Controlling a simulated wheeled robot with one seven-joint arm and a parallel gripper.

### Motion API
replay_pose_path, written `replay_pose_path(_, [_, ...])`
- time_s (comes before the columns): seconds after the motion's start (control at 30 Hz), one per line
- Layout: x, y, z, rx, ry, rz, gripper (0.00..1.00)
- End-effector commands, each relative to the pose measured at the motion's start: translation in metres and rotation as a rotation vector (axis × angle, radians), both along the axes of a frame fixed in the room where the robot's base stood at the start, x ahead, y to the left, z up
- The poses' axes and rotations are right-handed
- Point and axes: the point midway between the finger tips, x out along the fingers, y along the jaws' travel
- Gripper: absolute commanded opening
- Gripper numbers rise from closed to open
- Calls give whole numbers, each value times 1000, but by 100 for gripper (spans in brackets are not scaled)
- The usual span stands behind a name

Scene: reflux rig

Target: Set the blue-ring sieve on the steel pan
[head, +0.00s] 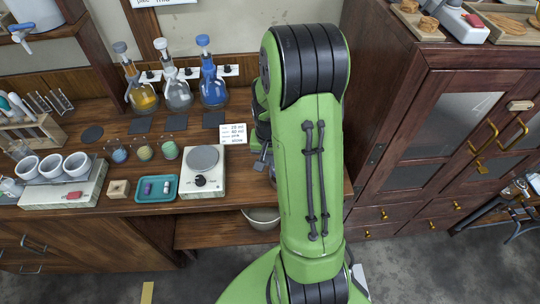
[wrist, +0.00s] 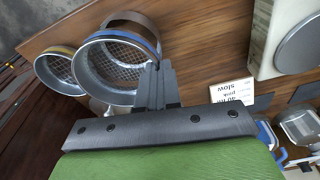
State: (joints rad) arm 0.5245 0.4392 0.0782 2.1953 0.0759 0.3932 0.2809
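The blue-ring sieve (wrist: 112,72), a round metal sieve with a mesh floor and a blue band at its rim, is in the left part of the wrist view. My gripper (wrist: 153,70) has its dark fingers close together at the right side of this sieve's rim and appears shut on its wall. A curved metal wall (wrist: 132,17) shows just behind the sieve; it may be the steel pan, but most of it is hidden. In the head view my arm covers the sieve and the gripper's fingertips.
A yellow-ring sieve (wrist: 58,67) stands left of the blue-ring one. A white label card (head: 233,134), a hotplate (head: 203,172), a teal tray (head: 157,188) and several flasks fill the bench left of my arm. A wooden cabinet (head: 440,130) stands to the right.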

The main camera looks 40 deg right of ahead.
Motion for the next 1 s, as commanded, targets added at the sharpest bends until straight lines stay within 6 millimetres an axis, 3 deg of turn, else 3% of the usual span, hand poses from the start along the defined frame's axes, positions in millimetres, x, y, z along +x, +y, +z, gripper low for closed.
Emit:
replay_pose_path(0.27, [1,0,-11,0,0,0,0])
replay_pose_path(1.0, [1,0,-16,-1,-1,0,0])
